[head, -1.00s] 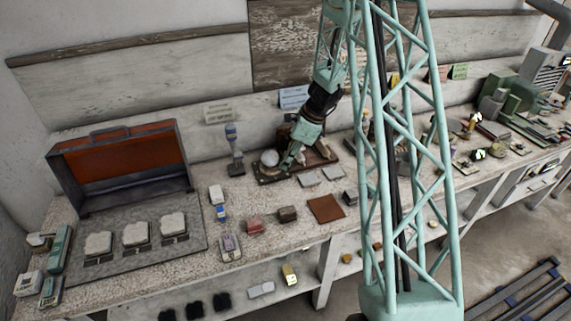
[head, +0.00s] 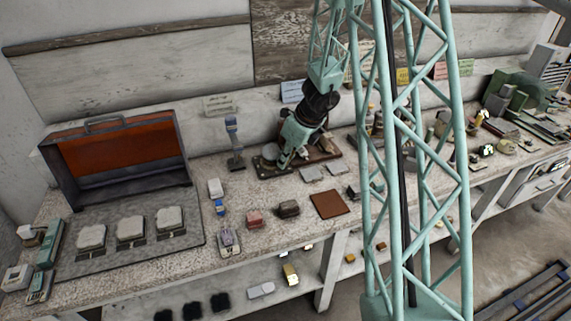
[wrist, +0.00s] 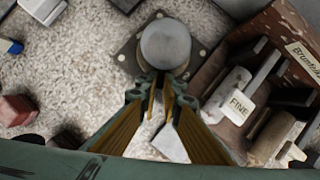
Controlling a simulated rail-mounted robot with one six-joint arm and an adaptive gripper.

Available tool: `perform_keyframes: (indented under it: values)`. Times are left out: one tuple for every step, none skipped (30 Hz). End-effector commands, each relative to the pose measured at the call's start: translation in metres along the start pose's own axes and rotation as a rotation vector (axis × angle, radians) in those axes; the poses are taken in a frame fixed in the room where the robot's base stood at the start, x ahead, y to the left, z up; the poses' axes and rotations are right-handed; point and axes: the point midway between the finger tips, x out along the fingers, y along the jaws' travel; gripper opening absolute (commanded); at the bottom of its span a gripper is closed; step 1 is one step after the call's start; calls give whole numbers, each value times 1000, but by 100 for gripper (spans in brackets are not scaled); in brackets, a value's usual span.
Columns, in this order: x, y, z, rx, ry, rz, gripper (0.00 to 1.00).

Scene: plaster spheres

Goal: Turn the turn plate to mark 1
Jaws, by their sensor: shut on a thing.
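A pale grey round piece (wrist: 166,45), which I take for the turn plate, sits on a dark square base (wrist: 127,58) with bolt heads at its corners in the wrist view. In the head view the arm mostly hides it, and part of its dark base (head: 262,166) shows. My gripper (wrist: 163,78) reaches the near edge of the round piece, its two gold-sided fingers close together there. It also shows in the head view (head: 282,166), low over the bench. The exact grip point is partly hidden by the fingertips. I cannot make out mark 1.
A brown wooden box (wrist: 238,62) with "FINE" on a pale block stands close right of the fingers. A red block (wrist: 15,110) lies left. In the head view, an open case (head: 122,160) stands left, a small grey stand (head: 234,145) near the gripper, and a brown mat (head: 329,204) in front.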

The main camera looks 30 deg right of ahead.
Motion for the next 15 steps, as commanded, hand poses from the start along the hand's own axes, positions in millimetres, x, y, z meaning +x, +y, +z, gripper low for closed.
perform_keyframes:
  values:
    - [2, 2, 0, 19, -1, -8, 0]
    - [2, 3, 0, 33, -1, -14, 0]
    - [2, 5, 0, 50, -1, -22, 0]
    - [2, 5, 0, 65, -1, -28, 0]
    - [2, 6, 1, 79, -2, -34, 0]
    - [2, 8, 1, 96, -2, -41, 0]
    - [2, 8, 1, 111, -2, -47, 0]
    - [2, 9, 1, 125, -1, -53, 0]
    - [2, 10, 1, 143, -1, -60, 0]
    - [2, 11, 1, 157, -2, -66, 0]
    - [2, 12, 2, 170, -2, -71, 0]
    - [2, 13, 2, 189, -1, -79, 0]
    - [2, 14, 2, 203, -1, -85, 0]
    - [2, 15, 2, 216, -2, -91, 0]
    - [2, 16, 3, 236, -2, -98, 0]
